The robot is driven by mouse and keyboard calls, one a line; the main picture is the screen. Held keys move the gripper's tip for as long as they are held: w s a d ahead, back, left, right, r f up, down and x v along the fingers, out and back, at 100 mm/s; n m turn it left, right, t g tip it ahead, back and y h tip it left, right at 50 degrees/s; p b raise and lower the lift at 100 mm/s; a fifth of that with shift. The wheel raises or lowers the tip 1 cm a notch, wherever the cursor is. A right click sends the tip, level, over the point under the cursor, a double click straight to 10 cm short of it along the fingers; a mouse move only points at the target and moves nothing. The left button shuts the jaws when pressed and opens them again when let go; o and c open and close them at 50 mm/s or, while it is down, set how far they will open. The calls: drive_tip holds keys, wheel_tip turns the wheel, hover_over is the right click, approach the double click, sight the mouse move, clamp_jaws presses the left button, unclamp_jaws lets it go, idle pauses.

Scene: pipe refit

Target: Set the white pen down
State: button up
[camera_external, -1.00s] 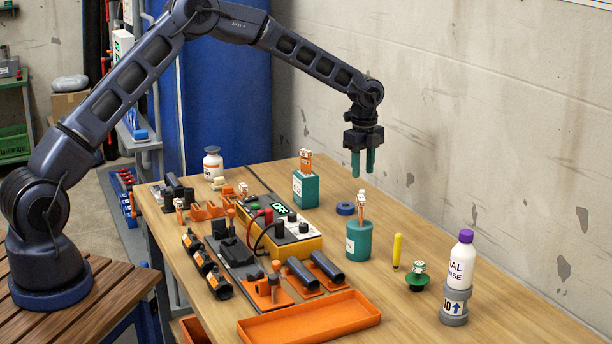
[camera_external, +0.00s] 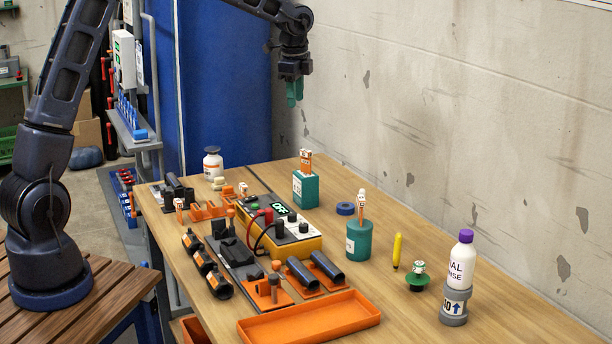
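No white pen can be made out for certain in this view. A round teal cup (camera_external: 358,243) on the workbench holds a few thin upright items (camera_external: 361,207) with pale, marked tops. A square teal holder (camera_external: 305,192) behind it holds orange-and-white items (camera_external: 305,162). My gripper (camera_external: 295,92), with teal fingers, is high above the far end of the bench, well clear of both holders. Its fingers nearly overlap from this angle, so their gap is unclear. I see nothing held between them.
The bench (camera_external: 408,317) carries an orange tray (camera_external: 310,322), a yellow meter (camera_external: 300,246), a yellow marker (camera_external: 397,250), a green-based piece (camera_external: 418,277), a purple-capped bottle (camera_external: 462,262), a blue ring (camera_external: 345,208) and a white jar (camera_external: 213,164). A wall runs along the right.

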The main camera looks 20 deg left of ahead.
drive_tip(key=s+a+r+n+t, duration=0.1)
drive_tip(key=s+a+r+n, duration=0.45)
drive_tip(key=s+a, duration=0.5)
drive_tip(key=s+a+r+n+t, duration=0.1)
drive_tip(key=s+a+r+n, duration=0.45)
drive_tip(key=a, duration=0.85)
drive_tip(key=s+a+f+n, duration=0.1)
drive_tip(key=s+a+n, duration=0.1)
drive_tip(key=s+a, duration=0.2)
drive_tip(key=s+a+f+n, duration=0.1)
drive_tip(key=s+a+n, duration=0.2)
drive_tip(key=s, duration=0.8)
drive_tip(key=s+a+f+n+t, duration=0.1)
drive_tip(key=s+a, duration=0.3)
drive_tip(key=s, duration=0.4)
drive_tip(key=shift+a+f+n, duration=0.25)
drive_tip(key=shift+a+n, duration=0.15)
drive_tip(key=shift+n, duration=0.4)
